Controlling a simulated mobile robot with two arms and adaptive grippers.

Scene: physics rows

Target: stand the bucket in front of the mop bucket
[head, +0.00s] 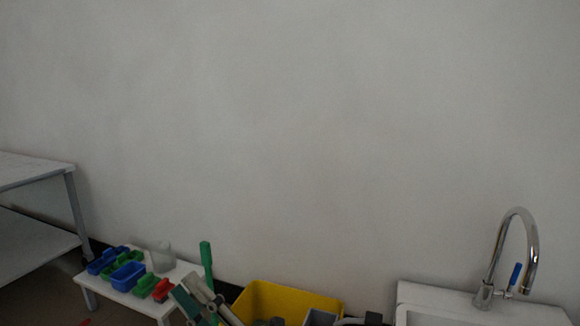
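I cannot make out the bucket for certain. A grey edge (320,318) in front of the yellow mop bucket is too cut off to identify. My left gripper does not show.
A low white table (184,271) at the left carries blue, green and red items and a pale container (162,257). A green handle (206,265) and pale tubes (203,290) rise beside it. A sink (419,296) with a tap (535,248) is right; a shelf (40,170) is far left.

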